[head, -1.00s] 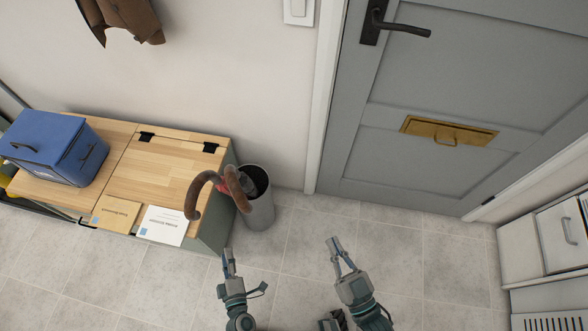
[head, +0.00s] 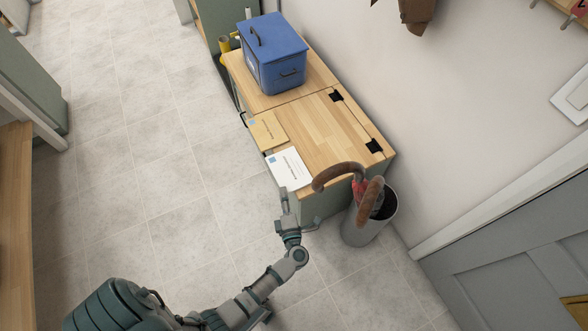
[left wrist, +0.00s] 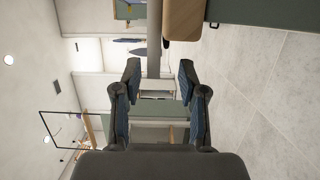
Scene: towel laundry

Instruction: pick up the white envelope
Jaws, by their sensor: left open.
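The white envelope (head: 290,168) lies flat on the wooden bench top, at its front edge near the right end. A tan envelope (head: 267,131) lies beside it, toward the blue box. My left gripper (head: 288,203) is in front of the bench, just below the white envelope in the head view; I cannot tell whether it touches the bench. In the left wrist view the left gripper (left wrist: 158,75) is open with nothing between its fingers. The white envelope does not show clearly in that view. My right gripper is out of view.
A blue box (head: 275,55) stands on the far end of the bench (head: 335,125). A grey bin (head: 372,228) with curved brown handles sticking out stands at the bench's right end. The grey door (head: 510,265) is at lower right. Tiled floor (head: 130,180) at left is clear.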

